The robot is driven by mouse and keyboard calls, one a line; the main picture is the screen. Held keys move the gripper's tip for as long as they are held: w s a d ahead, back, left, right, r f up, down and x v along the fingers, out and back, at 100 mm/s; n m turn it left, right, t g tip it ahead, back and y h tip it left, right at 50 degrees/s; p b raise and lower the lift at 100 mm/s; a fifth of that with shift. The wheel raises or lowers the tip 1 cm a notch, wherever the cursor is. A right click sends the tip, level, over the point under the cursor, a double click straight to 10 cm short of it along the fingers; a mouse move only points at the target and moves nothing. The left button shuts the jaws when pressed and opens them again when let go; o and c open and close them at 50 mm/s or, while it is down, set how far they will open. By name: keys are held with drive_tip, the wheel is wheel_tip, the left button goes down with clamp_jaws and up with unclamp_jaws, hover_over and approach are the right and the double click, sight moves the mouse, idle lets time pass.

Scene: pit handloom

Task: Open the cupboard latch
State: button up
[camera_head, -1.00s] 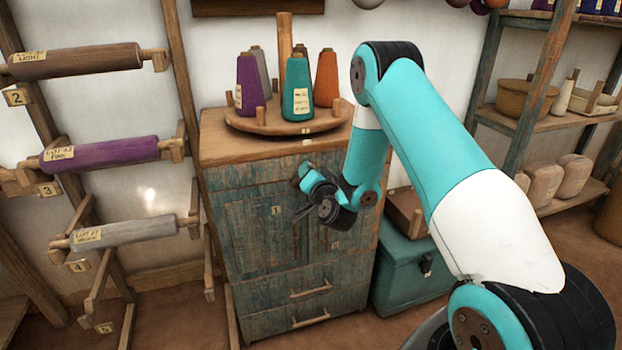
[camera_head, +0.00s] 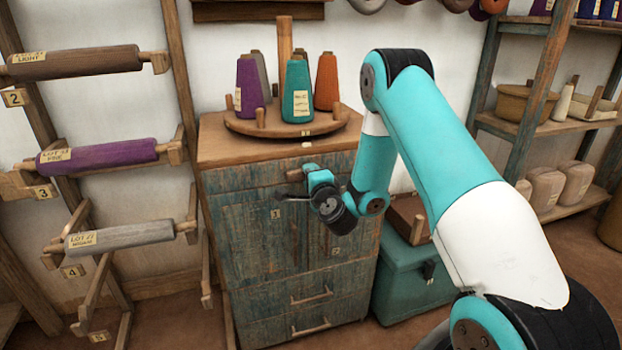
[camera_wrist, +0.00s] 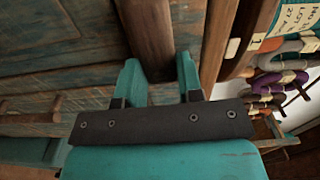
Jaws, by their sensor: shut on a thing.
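The cupboard (camera_head: 240,245) is a weathered blue-green wooden cabinet with two doors above and drawers below. My gripper (camera_head: 291,187) is at the upper part of its doors. In the wrist view, a brown wooden bar, apparently the latch (camera_wrist: 148,30), runs between the two teal fingers of my gripper (camera_wrist: 157,66), which are shut on it. The cupboard's blue-green panels also show in the wrist view (camera_wrist: 50,65). In the head view the latch is hard to make out behind my gripper, and I cannot tell its angle there.
A round wooden stand (camera_head: 285,124) with several thread cones sits on the cupboard top. A teal chest (camera_head: 405,280) stands close on the right. Racked cloth rolls (camera_head: 98,155) are at the left, and a shelf unit (camera_head: 545,125) is at the right.

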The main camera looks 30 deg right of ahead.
drive_tip(key=shift+f+m, duration=0.15)
drive_tip(key=shift+m, duration=0.25)
drive_tip(key=o, duration=0.9)
drive_tip(key=shift+o, duration=0.2)
